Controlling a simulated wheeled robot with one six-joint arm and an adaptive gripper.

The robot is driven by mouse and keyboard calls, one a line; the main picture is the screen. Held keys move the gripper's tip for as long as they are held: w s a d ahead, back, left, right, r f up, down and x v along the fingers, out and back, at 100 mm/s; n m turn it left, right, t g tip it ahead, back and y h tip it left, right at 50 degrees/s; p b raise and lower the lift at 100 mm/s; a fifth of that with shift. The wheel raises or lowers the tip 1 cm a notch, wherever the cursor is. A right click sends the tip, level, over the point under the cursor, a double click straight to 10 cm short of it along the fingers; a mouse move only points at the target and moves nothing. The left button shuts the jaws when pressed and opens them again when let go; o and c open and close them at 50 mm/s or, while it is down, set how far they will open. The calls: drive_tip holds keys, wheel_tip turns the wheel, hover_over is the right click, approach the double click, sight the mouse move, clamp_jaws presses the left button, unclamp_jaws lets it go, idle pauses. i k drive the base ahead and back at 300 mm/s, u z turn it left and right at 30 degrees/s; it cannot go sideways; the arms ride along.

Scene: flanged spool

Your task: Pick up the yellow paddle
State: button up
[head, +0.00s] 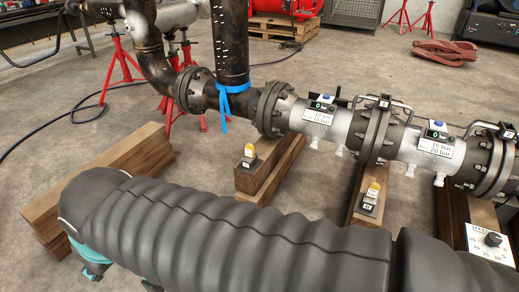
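Two small yellow-topped pieces stand on wooden beams below the pipe in the head view. The left yellow piece (249,151) rises from a small dark base with a label. The right yellow piece (372,191) has a similar dark, labelled base. Both look upright and uncovered. I cannot tell which of them is the yellow paddle. My arm, in a black ribbed sleeve, crosses the foreground in front of the beams, with teal parts under its left end. My gripper's fingers do not show, and nothing is seen touching either yellow piece.
A flanged pipe (311,116) runs behind and above the yellow pieces, with gauges and a blue strap (222,105). Wooden beams (130,185) support it. A dial box (490,243) sits at right. Red stands (118,68) and a cable lie behind. Concrete floor between the beams is clear.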

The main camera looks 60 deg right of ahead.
sight(251, 155)
drive_tip(key=z, duration=1)
drive_tip(key=i, duration=0.9)
drive_tip(key=z, duration=0.95)
